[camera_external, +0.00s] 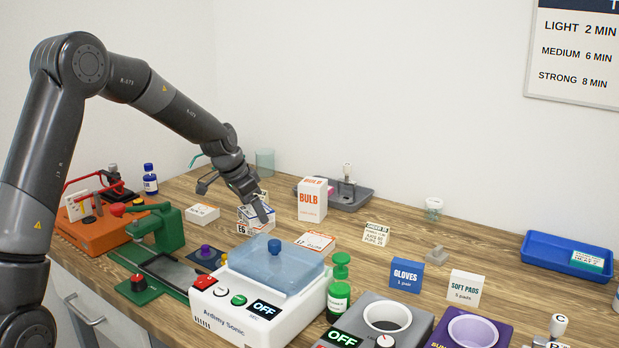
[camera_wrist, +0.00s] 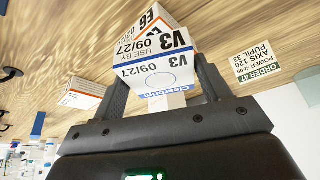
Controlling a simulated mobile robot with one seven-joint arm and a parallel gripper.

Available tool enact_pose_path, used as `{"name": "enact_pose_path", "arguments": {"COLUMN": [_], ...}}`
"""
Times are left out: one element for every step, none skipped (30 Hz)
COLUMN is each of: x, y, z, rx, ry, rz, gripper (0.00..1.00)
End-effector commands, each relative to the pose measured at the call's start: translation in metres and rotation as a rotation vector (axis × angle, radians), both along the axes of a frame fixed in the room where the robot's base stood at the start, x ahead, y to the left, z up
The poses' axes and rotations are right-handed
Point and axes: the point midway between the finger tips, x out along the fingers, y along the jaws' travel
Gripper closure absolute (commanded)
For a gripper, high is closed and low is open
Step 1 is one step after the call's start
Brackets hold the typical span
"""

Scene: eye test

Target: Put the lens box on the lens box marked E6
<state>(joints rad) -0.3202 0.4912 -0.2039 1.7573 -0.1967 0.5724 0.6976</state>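My gripper (camera_external: 261,208) points down at the stack area in the middle of the table. In the wrist view its two fingers (camera_wrist: 160,72) lie against both sides of a white lens box with a blue band, marked V3 (camera_wrist: 157,78); I read this as shut on it. In the external view this box (camera_external: 246,213) is partly hidden by the gripper. The white and orange lens box marked E6 (camera_external: 242,229) is directly below it; it also shows in the wrist view (camera_wrist: 152,17). I cannot tell whether the two boxes touch.
A white box (camera_external: 202,213) lies to the left, and an orange-edged flat box (camera_external: 317,242) to the right. The bulb box (camera_external: 312,200) and grey tray (camera_external: 350,197) stand behind. The ultrasonic cleaner (camera_external: 262,293) is in front. An order card (camera_external: 376,234) stands farther right.

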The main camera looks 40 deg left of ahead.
Motion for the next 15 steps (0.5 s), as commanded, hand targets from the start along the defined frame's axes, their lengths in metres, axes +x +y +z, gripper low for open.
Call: {"name": "enact_pose_path", "arguments": {"x": [0.0001, 0.0001, 0.0001, 0.0001, 0.0001, 0.0001, 0.0, 0.0, 0.0, 0.0, 0.0, 0.0001, 0.0001, 0.0002, -0.0001], "y": [0.0001, 0.0001, 0.0001, 0.0001, 0.0001, 0.0001, 0.0001, 0.0001, 0.0001, 0.0001, 0.0001, 0.0001, 0.0001, 0.0, 0.0003], "z": [0.0004, 0.0004, 0.0004, 0.0004, 0.0004, 0.0004, 0.0005, 0.0005, 0.0005, 0.0005, 0.0005, 0.0008, 0.0014, 0.0025, 0.0051], "rx": [0.0, 0.0, 0.0, 0.0, 0.0, 0.0, 0.0, 0.0, 0.0, 0.0, 0.0, 0.0, 0.0, 0.0, 0.0], "ry": [0.0, 0.0, 0.0, 0.0, 0.0, 0.0, 0.0, 0.0, 0.0, 0.0, 0.0, 0.0, -0.001, -0.001, -0.001], "rz": [0.0, 0.0, 0.0, 0.0, 0.0, 0.0, 0.0, 0.0, 0.0, 0.0, 0.0, 0.0, 0.0, 0.0, 0.0], "gripper": [0.26, 0.24, 0.2, 0.18, 0.16, 0.13, 0.13, 0.13, 0.13, 0.13, 0.13, 0.13, 0.13, 0.13, 0.13]}}
